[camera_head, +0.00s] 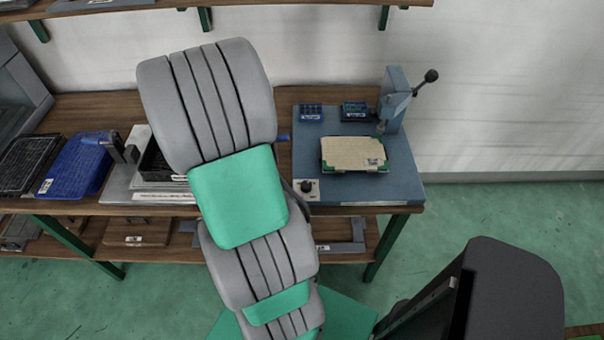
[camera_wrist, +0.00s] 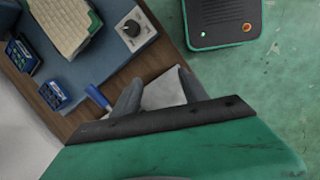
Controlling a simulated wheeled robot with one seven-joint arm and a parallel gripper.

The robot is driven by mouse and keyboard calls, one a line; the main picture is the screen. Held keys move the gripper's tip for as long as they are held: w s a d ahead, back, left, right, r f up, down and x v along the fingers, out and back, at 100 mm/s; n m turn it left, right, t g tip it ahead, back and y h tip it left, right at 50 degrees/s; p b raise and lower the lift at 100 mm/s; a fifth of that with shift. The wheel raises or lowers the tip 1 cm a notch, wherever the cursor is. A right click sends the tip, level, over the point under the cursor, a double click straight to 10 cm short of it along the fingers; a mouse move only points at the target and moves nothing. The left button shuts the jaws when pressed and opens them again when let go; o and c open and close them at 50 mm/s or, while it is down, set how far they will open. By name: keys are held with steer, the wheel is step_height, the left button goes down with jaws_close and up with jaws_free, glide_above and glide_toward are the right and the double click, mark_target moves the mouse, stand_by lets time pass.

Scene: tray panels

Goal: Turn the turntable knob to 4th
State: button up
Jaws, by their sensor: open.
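The knob (camera_head: 306,186) is a small dark dial on a white square plate at the front left corner of the blue-grey turntable panel (camera_head: 400,180). In the wrist view the knob (camera_wrist: 131,28) shows near the top, with marks around it too small to read. My gripper (camera_wrist: 157,84) is open, its two grey fingers spread with nothing held between them. The knob lies beyond the fingertips, apart from them. In the head view my arm hides most of the gripper.
A beige board (camera_head: 350,153) on a green-cornered holder sits mid-panel. A lever press (camera_head: 394,100) stands at the panel's back right. Two small blue blocks (camera_head: 311,112) (camera_head: 355,111) sit at the back. A blue handle (camera_wrist: 98,97) lies left of my fingers.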

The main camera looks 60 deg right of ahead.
steer(key=g+y, duration=0.1)
steer(key=g, duration=0.1)
glide_toward(306, 184)
steer(key=f, duration=0.1)
steer(key=x, duration=0.4)
steer(key=p+x, duration=0.1)
steer(key=x, duration=0.3)
steer(key=shift+s+r, duration=0.15)
steer(key=shift+s, duration=0.05)
jaws_close()
